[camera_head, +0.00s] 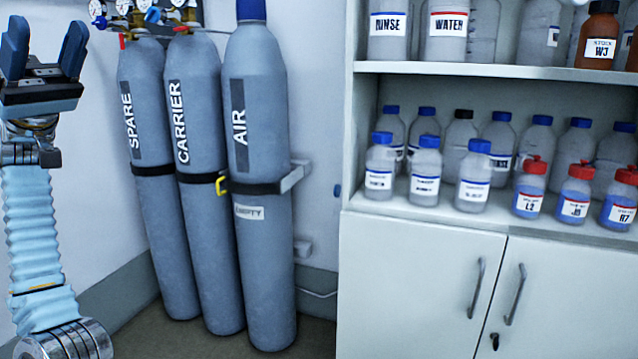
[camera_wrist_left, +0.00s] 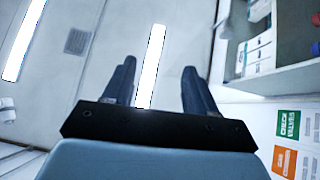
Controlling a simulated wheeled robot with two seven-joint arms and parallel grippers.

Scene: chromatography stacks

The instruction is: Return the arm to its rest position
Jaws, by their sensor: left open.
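My left gripper (camera_head: 44,48) is raised at the upper left of the head view, with its two dark blue fingers pointing up and standing apart. It is open and empty. In the left wrist view the two fingers of the left gripper (camera_wrist_left: 158,85) also stand apart, with only the ceiling and a lit strip lamp (camera_wrist_left: 152,65) behind them. My left arm (camera_head: 36,230) comes up from the lower left in a pale blue ribbed sleeve. My right gripper is in neither view.
Gas cylinders marked SPARE (camera_head: 150,150), CARRIER (camera_head: 205,210) and AIR (camera_head: 262,170) stand against the wall, right of my left arm. A white cabinet (camera_head: 420,280) with bottle shelves (camera_head: 400,207) fills the right side. Shelving (camera_wrist_left: 275,80) shows at the wrist view's right.

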